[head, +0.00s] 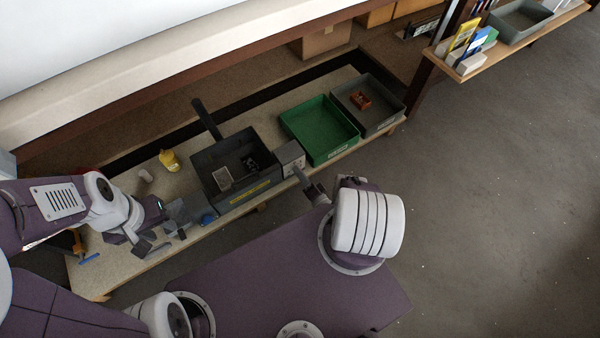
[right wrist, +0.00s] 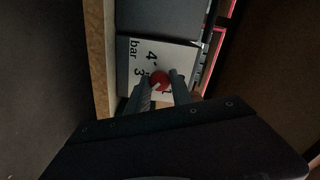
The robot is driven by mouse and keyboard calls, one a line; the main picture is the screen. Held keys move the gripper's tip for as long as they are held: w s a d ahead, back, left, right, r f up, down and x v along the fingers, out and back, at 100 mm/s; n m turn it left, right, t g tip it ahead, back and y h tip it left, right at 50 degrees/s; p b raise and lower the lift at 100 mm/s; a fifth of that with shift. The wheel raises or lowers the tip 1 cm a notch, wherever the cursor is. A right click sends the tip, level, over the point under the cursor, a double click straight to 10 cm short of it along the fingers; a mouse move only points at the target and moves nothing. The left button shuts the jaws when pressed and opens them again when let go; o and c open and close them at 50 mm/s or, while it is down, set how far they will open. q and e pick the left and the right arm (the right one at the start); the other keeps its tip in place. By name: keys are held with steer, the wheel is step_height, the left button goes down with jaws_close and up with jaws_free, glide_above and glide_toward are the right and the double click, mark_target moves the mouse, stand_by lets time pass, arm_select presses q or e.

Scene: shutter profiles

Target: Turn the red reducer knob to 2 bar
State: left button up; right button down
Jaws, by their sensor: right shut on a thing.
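The red reducer knob (right wrist: 160,79) sits on a white scale plate (right wrist: 183,56) in the right wrist view. The plate reads "bar", with 4 and 3 visible and a 1 partly visible; the 2 is hidden. My right gripper (right wrist: 161,84) is shut on the knob, one finger on each side. I cannot make out where the knob points. In the head view, my right gripper (head: 317,192) reaches a small grey box (head: 290,157) at the bench's front edge; the knob is not visible there. My left gripper (head: 162,238) is over the bench's left part, its jaws unclear.
A dark grey crate (head: 208,186) with a yellow label stands left of the grey box. A green tray (head: 312,115) and a grey tray (head: 398,106) are to its right. A yellow bottle (head: 170,160) and a blue item (head: 208,219) are near my left arm.

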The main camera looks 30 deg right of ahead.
arm_select(q)
steer(key=shift+r, duration=0.15)
arm_select(e)
steer(key=shift+n, duration=0.9)
steer(key=c, duration=1.1)
jaws_free()
steer(key=shift+c, duration=0.2)
steer(key=shift+f, duration=0.1)
